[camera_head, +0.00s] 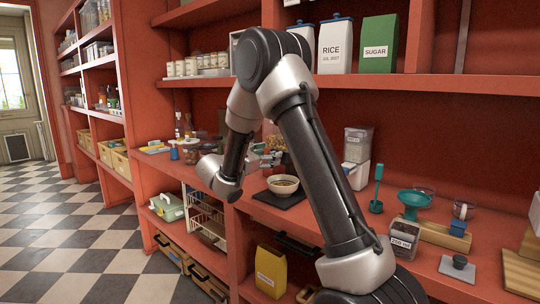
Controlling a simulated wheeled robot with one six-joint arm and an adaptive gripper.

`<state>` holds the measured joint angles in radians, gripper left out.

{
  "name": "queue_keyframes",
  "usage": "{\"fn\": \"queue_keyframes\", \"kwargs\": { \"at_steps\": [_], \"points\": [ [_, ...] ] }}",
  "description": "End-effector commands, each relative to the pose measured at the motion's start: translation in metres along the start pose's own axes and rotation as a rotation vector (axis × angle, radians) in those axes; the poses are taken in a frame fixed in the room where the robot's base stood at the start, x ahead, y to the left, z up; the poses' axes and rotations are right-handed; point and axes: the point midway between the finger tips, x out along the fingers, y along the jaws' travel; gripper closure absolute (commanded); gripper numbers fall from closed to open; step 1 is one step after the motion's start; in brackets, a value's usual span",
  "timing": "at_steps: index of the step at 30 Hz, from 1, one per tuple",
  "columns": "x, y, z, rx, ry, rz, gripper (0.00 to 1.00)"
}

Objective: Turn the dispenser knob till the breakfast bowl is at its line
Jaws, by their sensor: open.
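The breakfast bowl (283,185) is pale with a dark rim and stands upright on a dark mat (280,198) on the counter. Some brown contents show in it; its line cannot be made out. A clear container with brown contents (275,141), perhaps the dispenser, shows partly behind my arm, above and behind the bowl. Its knob cannot be made out. My gripper (262,162) is small and dark here, just left of and behind the bowl, close to the container. It is open, and I see nothing held in it. Whether it touches the knob cannot be told.
A clear-topped canister (357,145) on a white base stands right of my arm. Rice (335,46) and sugar (379,43) canisters stand on the shelf above.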

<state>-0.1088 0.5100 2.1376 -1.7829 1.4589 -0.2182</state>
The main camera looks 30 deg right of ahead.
Motion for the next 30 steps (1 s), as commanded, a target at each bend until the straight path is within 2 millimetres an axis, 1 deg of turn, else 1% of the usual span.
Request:
{"fn": "queue_keyframes", "kwargs": {
  "at_steps": [1, 6, 9, 12, 15, 19, 30],
  "points": [
    [-0.011, 0.001, 0.000, 0.000, 0.002, 0.004, 0.38],
    [-0.050, 0.001, -0.001, 0.000, 0.003, 0.006, 0.38],
    [-0.071, 0.001, 0.000, 0.000, 0.002, 0.005, 0.38],
    [-0.088, 0.001, 0.000, 0.000, 0.002, 0.003, 0.38],
    [-0.100, 0.001, 0.000, 0.000, 0.002, 0.003, 0.38],
    [-0.106, 0.000, 0.000, 0.000, 0.001, 0.001, 0.38],
    [-0.106, 0.000, 0.000, 0.000, 0.001, 0.000, 0.38]
  ]
}}
